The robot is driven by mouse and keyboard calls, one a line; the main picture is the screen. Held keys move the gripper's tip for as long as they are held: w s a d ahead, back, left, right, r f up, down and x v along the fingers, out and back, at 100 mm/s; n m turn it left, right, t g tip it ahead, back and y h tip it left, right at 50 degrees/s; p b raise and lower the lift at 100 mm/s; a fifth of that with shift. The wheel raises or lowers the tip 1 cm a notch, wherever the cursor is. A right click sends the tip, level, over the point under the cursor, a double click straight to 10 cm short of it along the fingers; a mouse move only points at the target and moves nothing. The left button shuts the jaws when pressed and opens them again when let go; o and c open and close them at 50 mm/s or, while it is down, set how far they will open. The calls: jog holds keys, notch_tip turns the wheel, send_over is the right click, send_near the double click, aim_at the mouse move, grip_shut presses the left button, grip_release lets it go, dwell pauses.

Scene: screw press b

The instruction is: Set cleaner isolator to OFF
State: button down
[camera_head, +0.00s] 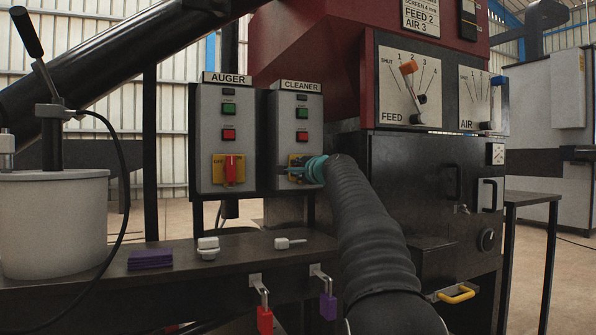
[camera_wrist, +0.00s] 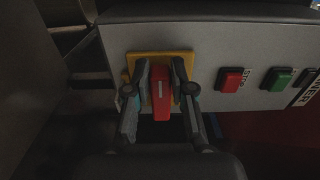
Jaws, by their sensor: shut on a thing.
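The grey cleaner box (camera_head: 297,112) carries a label, a green button, a red button and a yellow isolator plate (camera_head: 293,160). My gripper (camera_head: 299,171) covers most of that plate in the head view. In the wrist view the yellow plate (camera_wrist: 183,60) carries a red isolator handle (camera_wrist: 161,100). My gripper (camera_wrist: 161,76) is shut on this handle, one finger on each side. The handle runs up and down in the wrist picture, across the row of buttons. The plate's position markings are hidden or too dark to read.
The auger box (camera_head: 229,128) stands close on the left with its own red handle (camera_head: 231,168), upright on a yellow plate. A dark bench (camera_head: 185,262) below holds a white pot (camera_head: 50,225) and small parts. Red (camera_head: 265,320) and purple (camera_head: 328,306) padlocks hang at its front.

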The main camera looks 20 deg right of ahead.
jog(key=shift+f, duration=0.1)
jog(key=c, duration=1)
grip_release()
jog(key=s, duration=1.2)
jog(key=shift+d, duration=0.2)
